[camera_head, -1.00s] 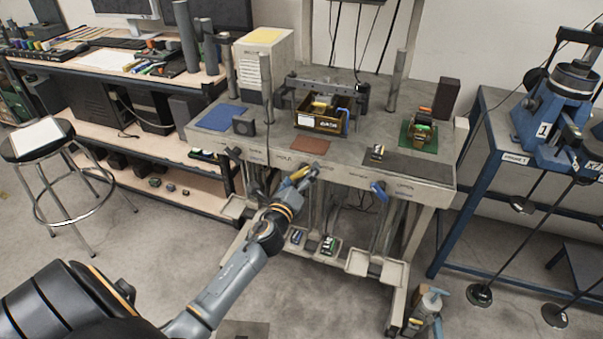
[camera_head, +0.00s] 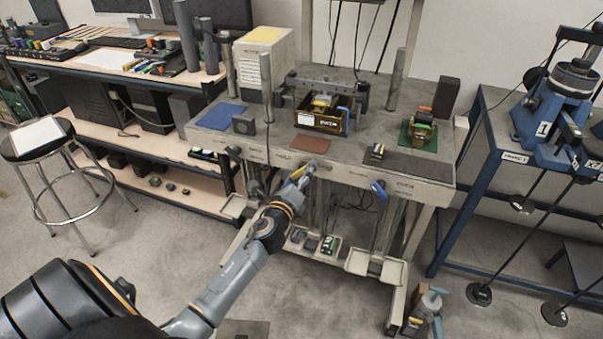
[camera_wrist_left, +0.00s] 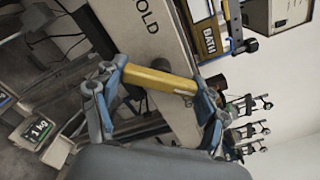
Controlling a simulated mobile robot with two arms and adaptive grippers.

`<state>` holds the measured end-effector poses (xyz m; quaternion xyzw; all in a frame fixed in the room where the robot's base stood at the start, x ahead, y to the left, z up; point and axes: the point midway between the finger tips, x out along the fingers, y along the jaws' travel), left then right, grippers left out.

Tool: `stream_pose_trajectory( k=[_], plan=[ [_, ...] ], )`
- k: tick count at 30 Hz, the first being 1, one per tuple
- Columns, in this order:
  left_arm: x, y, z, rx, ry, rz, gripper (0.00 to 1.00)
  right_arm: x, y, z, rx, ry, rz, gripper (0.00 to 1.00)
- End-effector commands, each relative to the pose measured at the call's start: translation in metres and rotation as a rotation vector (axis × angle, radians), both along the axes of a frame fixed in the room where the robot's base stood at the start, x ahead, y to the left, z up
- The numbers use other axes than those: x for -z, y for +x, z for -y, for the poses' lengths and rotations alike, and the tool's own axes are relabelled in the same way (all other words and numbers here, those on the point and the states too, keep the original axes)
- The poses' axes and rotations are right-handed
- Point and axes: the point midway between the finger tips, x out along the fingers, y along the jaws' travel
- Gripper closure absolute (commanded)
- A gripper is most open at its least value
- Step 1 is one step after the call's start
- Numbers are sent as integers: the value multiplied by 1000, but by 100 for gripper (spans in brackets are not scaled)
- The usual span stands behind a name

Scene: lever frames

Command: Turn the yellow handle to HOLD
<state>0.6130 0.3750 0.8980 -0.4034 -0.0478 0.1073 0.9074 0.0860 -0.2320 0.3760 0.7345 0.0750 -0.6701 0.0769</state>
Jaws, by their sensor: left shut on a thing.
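The yellow handle (camera_head: 297,174) is on the front edge of the grey bench, left of the blue handle (camera_head: 379,189). My left gripper (camera_head: 305,172) is at it, with the arm reaching up from below. In the left wrist view the yellow handle (camera_wrist_left: 160,80) lies between the two fingers of my left gripper (camera_wrist_left: 155,92), which are shut on it. The letters "OLD" (camera_wrist_left: 148,17) show on the pale front panel beside the handle; the first letter is cut off or hidden. My right gripper is not in view.
The bench top (camera_head: 345,155) holds a dark box (camera_head: 321,118) and coloured mats. Pale trays (camera_head: 375,265) and rods hang below its front. A stool (camera_head: 37,140) stands left, a blue frame (camera_head: 490,150) right. The floor in front is mostly clear.

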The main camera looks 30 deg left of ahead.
Motion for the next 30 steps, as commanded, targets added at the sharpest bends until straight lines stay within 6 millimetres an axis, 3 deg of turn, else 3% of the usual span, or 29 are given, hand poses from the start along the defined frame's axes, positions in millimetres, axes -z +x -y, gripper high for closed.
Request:
stream_pose_trajectory(
  k=[30],
  plan=[
    [-2,0,0,-2,-864,206,59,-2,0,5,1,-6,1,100]
  ],
)
